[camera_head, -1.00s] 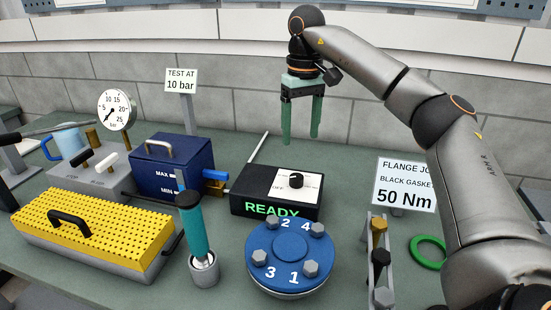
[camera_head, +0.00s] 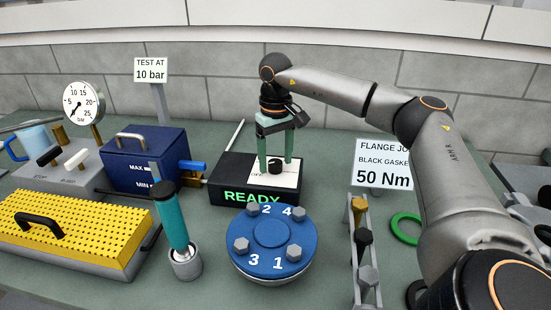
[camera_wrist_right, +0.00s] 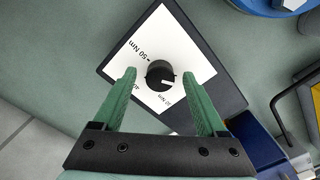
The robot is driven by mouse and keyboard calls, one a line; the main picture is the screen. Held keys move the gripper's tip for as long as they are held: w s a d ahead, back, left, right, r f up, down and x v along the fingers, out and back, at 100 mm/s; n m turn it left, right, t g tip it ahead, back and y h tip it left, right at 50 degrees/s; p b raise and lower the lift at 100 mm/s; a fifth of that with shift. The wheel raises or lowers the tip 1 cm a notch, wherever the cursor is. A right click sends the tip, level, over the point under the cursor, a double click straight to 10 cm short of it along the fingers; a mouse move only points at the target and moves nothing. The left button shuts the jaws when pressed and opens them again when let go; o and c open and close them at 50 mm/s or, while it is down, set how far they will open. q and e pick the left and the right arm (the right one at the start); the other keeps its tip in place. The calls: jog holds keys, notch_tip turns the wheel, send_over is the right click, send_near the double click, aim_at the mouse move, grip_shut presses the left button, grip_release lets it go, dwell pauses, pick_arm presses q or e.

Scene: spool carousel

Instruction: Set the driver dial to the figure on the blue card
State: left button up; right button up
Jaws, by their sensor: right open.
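The driver dial is a black knob (camera_head: 275,167) on a white plate on top of a black box (camera_head: 228,190) whose front reads READY in green. The knob (camera_wrist_right: 160,75) also shows in the right wrist view. My left gripper is out of view.
A blue flange (camera_head: 271,233) with several bolts stands in front of the box. A teal-handled tool (camera_head: 170,217) stands in a cup to its left. A blue tank (camera_head: 145,160) is left of the box. A bolt rack (camera_head: 360,275) and green ring (camera_head: 405,229) lie right.

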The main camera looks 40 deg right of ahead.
grip_shut()
dwell(0.7)
